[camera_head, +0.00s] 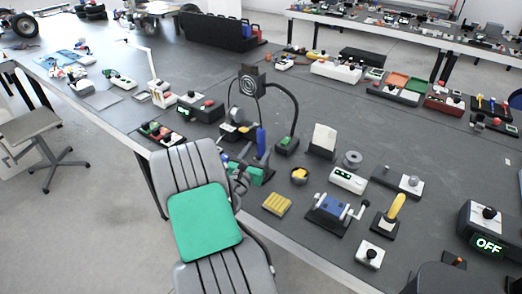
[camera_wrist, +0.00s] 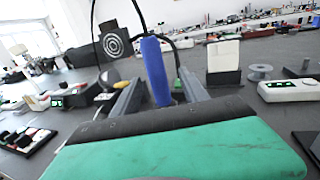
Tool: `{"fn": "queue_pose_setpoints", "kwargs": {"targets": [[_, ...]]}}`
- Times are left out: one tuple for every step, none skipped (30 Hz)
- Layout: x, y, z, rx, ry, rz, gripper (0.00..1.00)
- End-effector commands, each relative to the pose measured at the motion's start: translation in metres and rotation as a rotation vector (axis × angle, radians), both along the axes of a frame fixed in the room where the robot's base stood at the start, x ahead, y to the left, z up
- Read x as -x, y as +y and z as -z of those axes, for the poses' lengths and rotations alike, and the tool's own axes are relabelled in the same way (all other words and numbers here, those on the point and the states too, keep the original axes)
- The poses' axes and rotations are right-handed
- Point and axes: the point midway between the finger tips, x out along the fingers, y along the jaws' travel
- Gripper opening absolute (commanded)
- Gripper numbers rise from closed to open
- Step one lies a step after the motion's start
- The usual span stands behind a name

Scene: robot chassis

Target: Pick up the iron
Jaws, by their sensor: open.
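The iron appears to be the upright tool with a blue handle (camera_head: 261,141) on the dark table, near its front edge. In the wrist view the blue handle (camera_wrist: 155,72) stands nearly upright in the middle. My gripper (camera_wrist: 163,88) is open, with one grey finger to the left of the handle and one to the right. The handle shows in the gap between them, and I see no finger touching it. How deep it sits between the fingers cannot be told. The iron's lower end is hidden behind my green and black gripper body.
A black gooseneck with a green base (camera_head: 287,143) stands just right of the iron. A dark panel with white rings (camera_head: 252,82) rises behind it. A white card in a black holder (camera_head: 324,140), a grey spool (camera_head: 352,160) and a yellow block (camera_head: 277,204) are nearby.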

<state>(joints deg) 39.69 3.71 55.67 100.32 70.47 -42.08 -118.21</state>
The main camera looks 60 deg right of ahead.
Motion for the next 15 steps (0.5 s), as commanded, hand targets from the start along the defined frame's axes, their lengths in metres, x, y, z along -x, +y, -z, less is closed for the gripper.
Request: {"fn": "queue_pose_setpoints", "kwargs": {"targets": [[0.001,-0.008,-0.002,0.002,0.003,0.003,0.52],[0.000,-0.012,-0.003,0.003,0.002,0.003,0.52],[-0.001,-0.017,-0.002,0.002,0.000,0.003,0.52],[-0.002,-0.022,-0.002,0.003,-0.001,0.003,0.52],[-0.003,-0.025,-0.001,0.002,-0.002,0.002,0.52],[-0.003,-0.032,0.000,0.002,-0.001,0.003,0.52],[-0.004,-0.037,0.000,0.002,-0.003,0.003,0.52],[-0.006,-0.042,0.001,0.002,-0.002,0.003,0.52],[-0.007,-0.050,0.002,0.002,-0.004,0.003,0.52],[-0.008,-0.055,0.002,0.002,-0.003,0.003,0.52],[-0.009,-0.060,0.002,0.000,-0.005,0.003,0.52],[-0.009,-0.065,0.003,0.000,-0.005,0.003,0.52],[-0.010,-0.068,0.003,0.000,-0.005,0.002,0.52],[-0.010,-0.070,0.003,0.001,-0.004,0.001,0.52],[-0.011,-0.071,0.003,0.001,-0.004,0.000,0.52]]}}
